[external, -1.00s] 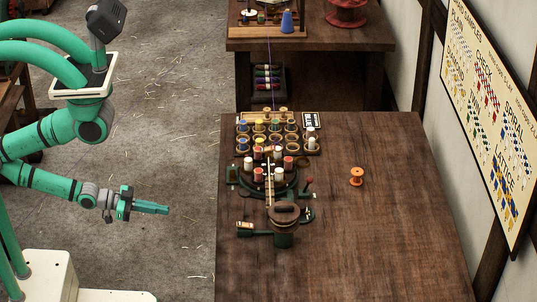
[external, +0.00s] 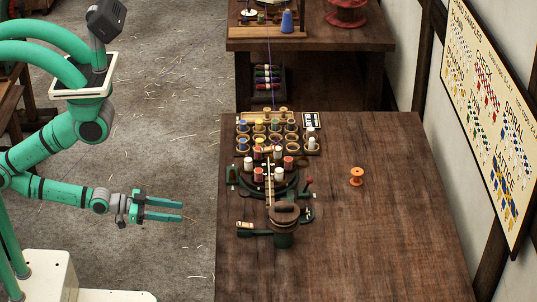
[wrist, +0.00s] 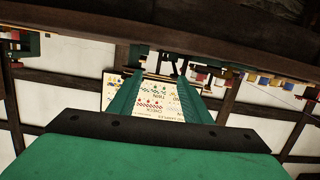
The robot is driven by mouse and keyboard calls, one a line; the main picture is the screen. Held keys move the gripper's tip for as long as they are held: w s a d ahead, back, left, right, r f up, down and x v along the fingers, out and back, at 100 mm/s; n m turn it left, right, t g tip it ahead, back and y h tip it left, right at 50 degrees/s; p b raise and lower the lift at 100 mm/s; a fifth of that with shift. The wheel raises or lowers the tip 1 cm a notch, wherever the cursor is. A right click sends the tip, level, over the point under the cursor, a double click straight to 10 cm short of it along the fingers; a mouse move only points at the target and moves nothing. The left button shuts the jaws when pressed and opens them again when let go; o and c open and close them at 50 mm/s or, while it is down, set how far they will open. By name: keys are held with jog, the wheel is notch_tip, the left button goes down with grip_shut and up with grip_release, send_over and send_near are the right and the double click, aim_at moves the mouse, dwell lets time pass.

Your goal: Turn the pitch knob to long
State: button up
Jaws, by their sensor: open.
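The braiding machine (external: 283,222) stands at the left edge of the brown table, with upright bobbins around its round plate. Small knobs and levers show on it, among them a red-tipped lever (external: 309,181); which one is the pitch knob I cannot tell, and its marks are too small to read. My gripper (external: 182,211) is open and empty, left of the table and apart from the machine. In the wrist view my two green fingers (wrist: 160,90) point across the room towards the wall chart, with a gap between them.
A rack of bobbins (external: 240,147) stands behind the machine, with a small sign (external: 311,119) at its right. An orange spool (external: 356,176) stands on the table (external: 400,240), whose right side is otherwise clear. A second bench (external: 350,38) is behind. Open floor lies around my gripper.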

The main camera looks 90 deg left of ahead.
jog(key=shift+n+t, duration=0.4)
jog(key=shift+t, duration=0.4)
jog(key=w+r, duration=0.1)
jog(key=w, duration=0.4)
jog(key=w+d+r, duration=0.1)
jog(key=w, duration=0.5)
jog(key=w+r, duration=0.1)
jog(key=w, duration=0.4)
jog(key=shift+w+d+r, duration=0.3)
jog(key=shift+w+d, duration=0.1)
jog(key=w+d+r+m+h, duration=0.1)
jog(key=w+d+r+h, duration=0.1)
jog(key=w+r, duration=0.2)
jog(key=w+d+r+m+h, duration=0.2)
jog(key=w+r, duration=0.1)
jog(key=w, duration=0.8)
jog(key=w+d+r+m+h, duration=0.2)
jog(key=w+r, duration=0.2)
jog(key=w, duration=0.3)
jog(key=shift+w+r+g, duration=0.25)
jog(key=shift+r+g, duration=0.05)
jog(key=shift+r, duration=0.05)
jog(key=w+d+m+g+h, duration=0.3)
jog(key=w, duration=0.2)
jog(key=m+g+y, duration=0.5)
jog(key=m+g, duration=0.2)
jog(key=g, duration=0.5)
send_near(301, 205)
jog(key=x, duration=0.8)
jog(key=shift+f, duration=0.1)
